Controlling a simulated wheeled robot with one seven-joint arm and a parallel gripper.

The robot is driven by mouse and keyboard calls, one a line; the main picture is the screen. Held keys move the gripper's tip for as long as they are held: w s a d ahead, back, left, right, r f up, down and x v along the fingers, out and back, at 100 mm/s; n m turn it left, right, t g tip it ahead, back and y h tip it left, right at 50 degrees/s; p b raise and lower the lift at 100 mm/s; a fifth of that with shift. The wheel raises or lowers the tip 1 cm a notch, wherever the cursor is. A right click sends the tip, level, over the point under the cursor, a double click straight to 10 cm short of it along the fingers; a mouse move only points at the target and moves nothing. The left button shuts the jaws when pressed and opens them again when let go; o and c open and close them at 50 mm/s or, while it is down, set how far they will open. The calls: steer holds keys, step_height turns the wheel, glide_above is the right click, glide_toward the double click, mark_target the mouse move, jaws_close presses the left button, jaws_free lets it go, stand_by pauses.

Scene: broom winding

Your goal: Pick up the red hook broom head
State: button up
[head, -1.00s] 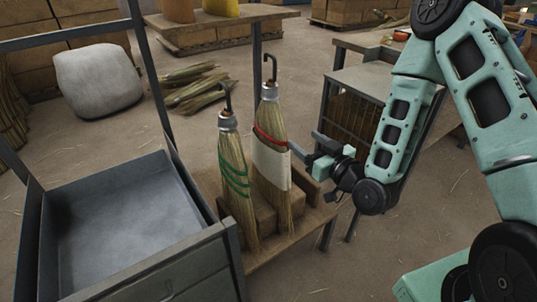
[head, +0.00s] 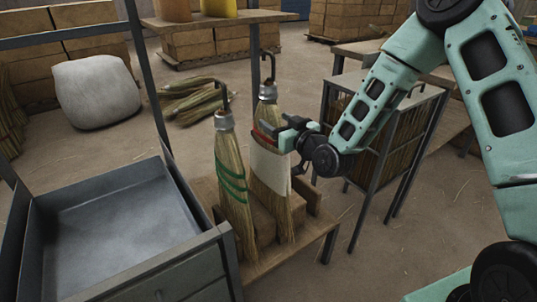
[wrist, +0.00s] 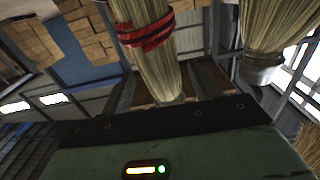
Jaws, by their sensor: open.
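The red hook broom head (head: 269,165) stands upright on the low wooden stand, with a red band, a pale wrap and a dark hook on top. My gripper (head: 282,134) is open at its upper part, by the red band. In the wrist view the red-banded straw (wrist: 160,70) runs down between the two dark fingers (wrist: 168,88). I cannot tell whether they touch it. The gripper hides part of the band in the head view. The green-banded broom head (head: 234,185) stands close on its left; it also shows at the right of the wrist view (wrist: 262,45).
A grey metal tray (head: 105,215) is at the left of the wooden stand (head: 318,228). A metal rack (head: 372,150) stands behind my arm. Loose straw bundles (head: 190,100) and a pale sack (head: 97,92) lie on the floor. Floor at front right is clear.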

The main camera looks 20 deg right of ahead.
mark_target(269, 115)
steer(key=x, duration=0.4)
steer(key=shift+a+r, duration=0.1)
steer(key=shift+r, duration=0.1)
jaws_close()
